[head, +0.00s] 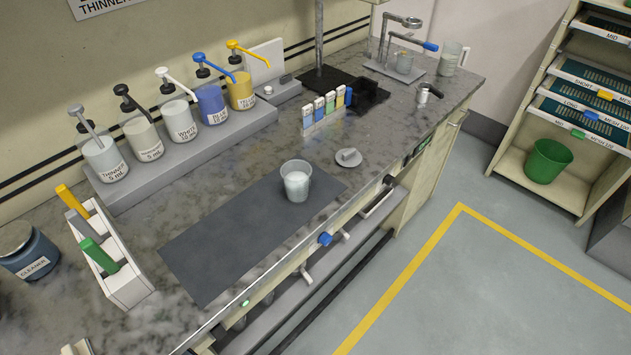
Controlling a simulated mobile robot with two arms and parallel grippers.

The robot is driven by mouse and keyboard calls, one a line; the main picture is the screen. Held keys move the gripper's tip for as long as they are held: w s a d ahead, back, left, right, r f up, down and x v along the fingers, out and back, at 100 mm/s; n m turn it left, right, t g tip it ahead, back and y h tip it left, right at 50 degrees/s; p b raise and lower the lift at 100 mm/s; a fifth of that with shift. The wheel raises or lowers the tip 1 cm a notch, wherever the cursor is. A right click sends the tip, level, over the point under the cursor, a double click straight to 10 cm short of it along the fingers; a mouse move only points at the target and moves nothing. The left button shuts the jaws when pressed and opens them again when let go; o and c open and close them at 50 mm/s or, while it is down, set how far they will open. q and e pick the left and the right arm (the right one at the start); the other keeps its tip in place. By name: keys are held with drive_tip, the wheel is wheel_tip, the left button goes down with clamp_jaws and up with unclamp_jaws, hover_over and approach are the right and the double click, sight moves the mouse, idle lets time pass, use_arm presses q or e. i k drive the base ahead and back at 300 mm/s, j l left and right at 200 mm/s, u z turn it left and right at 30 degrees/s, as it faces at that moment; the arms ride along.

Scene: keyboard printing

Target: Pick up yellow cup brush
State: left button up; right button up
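A yellow handle (72,200), which looks like the yellow cup brush, stands tilted in the back slot of a white holder (128,290) at the left of the counter. Its lower end is hidden inside the holder. Neither of my grippers can be made out in the head view.
A dark cleaner jar (28,250) stands left of the holder. Several pump bottles (150,138) stand on a grey riser behind. A clear cup with white content (296,181) stands on the dark mat (215,245). Most of the mat is clear.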

sight(62, 191)
drive_tip(key=u, duration=1.4)
